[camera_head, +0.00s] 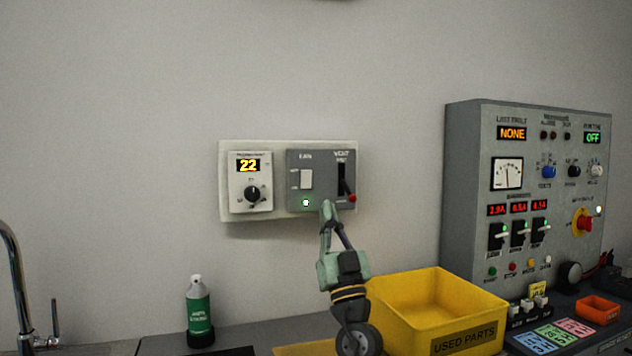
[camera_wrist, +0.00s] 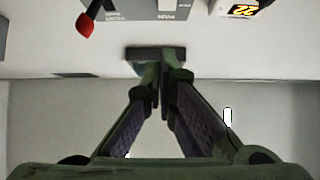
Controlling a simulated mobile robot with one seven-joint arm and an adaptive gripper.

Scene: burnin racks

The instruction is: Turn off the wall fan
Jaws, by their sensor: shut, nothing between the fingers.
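The grey wall panel (camera_head: 322,203) carries a white rocker switch (camera_head: 306,179) under a label that seems to read FAN. A green light (camera_head: 306,203) glows below the rocker. The rocker's tilt is too small to tell. The fan itself does not clearly show. My gripper (camera_head: 326,208) is shut and empty, its tips at the panel's lower edge, below and right of the rocker. Contact cannot be told. In the wrist view, my gripper (camera_wrist: 158,72) has its fingertips together, with the grey panel's edge (camera_wrist: 145,12) upside down beyond them; the rocker is out of that view.
A vent lever with a red knob (camera_head: 352,198) stands right of the rocker; the knob also shows in the wrist view (camera_wrist: 85,26). A thermostat (camera_head: 251,182) reading 22 is at the left.

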